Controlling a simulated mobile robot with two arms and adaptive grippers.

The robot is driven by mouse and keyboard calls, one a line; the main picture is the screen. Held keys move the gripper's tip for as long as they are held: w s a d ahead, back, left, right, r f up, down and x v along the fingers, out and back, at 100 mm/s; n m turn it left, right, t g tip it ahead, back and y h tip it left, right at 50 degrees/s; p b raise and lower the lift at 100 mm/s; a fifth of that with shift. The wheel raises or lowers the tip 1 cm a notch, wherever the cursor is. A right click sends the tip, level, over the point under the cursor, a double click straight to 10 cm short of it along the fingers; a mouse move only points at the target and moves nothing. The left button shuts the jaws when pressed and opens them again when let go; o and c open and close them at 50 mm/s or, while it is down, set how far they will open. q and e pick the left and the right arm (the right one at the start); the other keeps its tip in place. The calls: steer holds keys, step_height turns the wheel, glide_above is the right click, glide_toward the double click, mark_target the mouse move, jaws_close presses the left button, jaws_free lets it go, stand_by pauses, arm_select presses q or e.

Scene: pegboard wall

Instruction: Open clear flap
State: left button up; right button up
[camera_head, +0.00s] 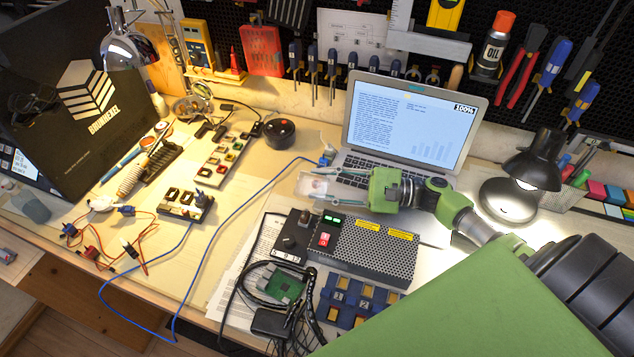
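A small clear flap (311,184), with a faint reddish patch showing through it, is at the back left of the black perforated power box (362,247). My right gripper (311,184) reaches in from the right above the box, in front of the laptop. Its two thin fingers are spread apart, one on the far side and one on the near side of the flap. I cannot tell whether either finger touches it. The box's front shows a black knob, a green-lit display and a red switch. My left gripper is not in view.
An open laptop (412,122) stands just behind my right gripper. A black desk lamp (535,160) is at the right. A blue cable (262,190) runs left of the box, and numbered blue blocks (345,297) sit in front. The table's left middle is partly clear.

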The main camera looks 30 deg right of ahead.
steer(key=shift+w+a, duration=0.45)
steer(key=shift+a, duration=0.1)
